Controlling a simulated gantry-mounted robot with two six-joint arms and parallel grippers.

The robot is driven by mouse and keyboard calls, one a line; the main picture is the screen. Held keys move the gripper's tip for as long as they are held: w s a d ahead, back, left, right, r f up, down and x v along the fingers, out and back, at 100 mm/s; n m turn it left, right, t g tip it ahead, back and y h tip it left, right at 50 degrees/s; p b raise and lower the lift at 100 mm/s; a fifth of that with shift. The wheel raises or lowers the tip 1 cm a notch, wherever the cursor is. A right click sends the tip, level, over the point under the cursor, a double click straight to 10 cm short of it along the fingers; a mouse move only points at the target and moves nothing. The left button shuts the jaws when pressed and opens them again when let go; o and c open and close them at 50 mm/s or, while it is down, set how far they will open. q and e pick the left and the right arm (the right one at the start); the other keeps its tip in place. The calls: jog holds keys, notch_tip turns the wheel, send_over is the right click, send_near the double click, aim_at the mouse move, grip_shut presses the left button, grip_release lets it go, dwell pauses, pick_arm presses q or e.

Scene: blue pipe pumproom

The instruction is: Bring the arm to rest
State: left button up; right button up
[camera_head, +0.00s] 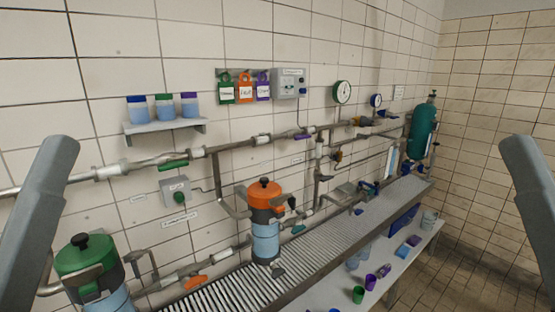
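A grey link of my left arm (40,205) rises along the left edge of the head view. A grey link of my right arm (533,190) stands at the right edge. Neither gripper shows in the picture, so what the fingers do is hidden. Both visible links appear apart from the pipes and the wall.
An orange-topped canister (265,235) stands at the grated bench (225,292), and a green-topped one (88,265) at lower left. Pipes (225,146) run along the tiled wall. A shelf (165,132) holds three jars. A lower shelf (345,290) holds cups. Floor at right is clear.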

notch_tip(320, 180, up, 33)
jog(key=p, duration=3)
jog(key=shift+f, duration=0.1)
